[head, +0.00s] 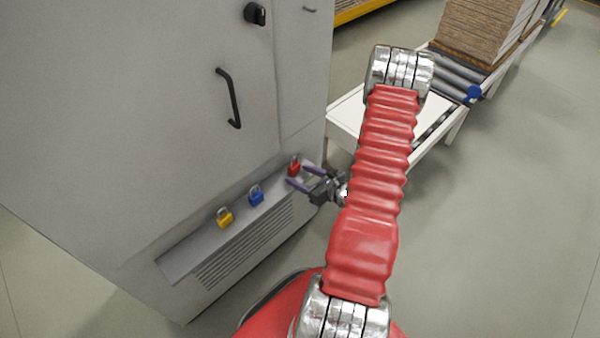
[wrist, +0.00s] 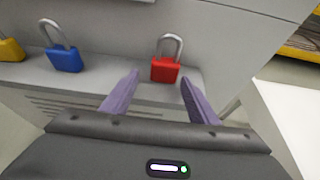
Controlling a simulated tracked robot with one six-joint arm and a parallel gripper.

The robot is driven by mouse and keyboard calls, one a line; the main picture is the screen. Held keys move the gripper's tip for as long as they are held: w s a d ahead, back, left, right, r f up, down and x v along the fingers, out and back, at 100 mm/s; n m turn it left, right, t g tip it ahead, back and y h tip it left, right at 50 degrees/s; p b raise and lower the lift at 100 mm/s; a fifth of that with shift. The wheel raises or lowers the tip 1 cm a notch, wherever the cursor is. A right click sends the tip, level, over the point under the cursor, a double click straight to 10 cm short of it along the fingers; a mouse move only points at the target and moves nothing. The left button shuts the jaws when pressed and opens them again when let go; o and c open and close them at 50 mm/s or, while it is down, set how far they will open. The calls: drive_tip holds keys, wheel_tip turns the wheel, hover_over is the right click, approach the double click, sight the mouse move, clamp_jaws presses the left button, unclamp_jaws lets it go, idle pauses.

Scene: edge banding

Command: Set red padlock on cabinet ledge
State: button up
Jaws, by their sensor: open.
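The red padlock (head: 294,169) stands upright on the cabinet ledge (head: 190,256), near the ledge's right end. In the wrist view the red padlock (wrist: 165,69) has its silver shackle up and sits just beyond my fingertips, between their lines. My gripper (head: 298,175) is open, its purple fingers pointing at the padlock from the right. In the wrist view my gripper (wrist: 160,78) has nothing between its fingers. The ledge (wrist: 100,73) is fully under the padlock there. Whether a finger touches the padlock I cannot tell.
A blue padlock (head: 256,197) and a yellow padlock (head: 224,217) stand left of the red one on the same ledge. The grey cabinet (head: 130,120) rises behind, with a black handle (head: 228,98). A white table (head: 350,112) and a roller conveyor (head: 465,75) stand to the right.

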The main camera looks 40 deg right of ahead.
drive_tip(key=v, duration=1)
drive_tip(key=shift+d, duration=0.2)
drive_tip(key=shift+r, duration=0.2)
drive_tip(key=w+a+r+n+g+y, duration=0.2)
drive_tip(key=a+r+n+g+y, duration=0.2)
drive_tip(key=a+r+n, duration=0.65)
drive_tip(key=w+a+r+n+g+y, duration=0.35)
drive_tip(key=a+r+n, duration=0.4)
drive_tip(key=a, duration=0.55)
drive_tip(key=s+a+r+n+h, duration=0.4)
drive_tip(key=s+r+n, duration=0.1)
drive_tip(key=r+n, duration=0.2)
drive_tip(key=s+a+r+n+h, duration=0.4)
drive_tip(key=r+n, duration=0.4)
drive_tip(key=n, duration=0.2)
drive_tip(key=shift+s+n, duration=0.3)
drive_tip(key=shift+s, duration=0.35)
drive_tip(key=shift+r, duration=0.1)
drive_tip(key=shift+c, duration=0.4)
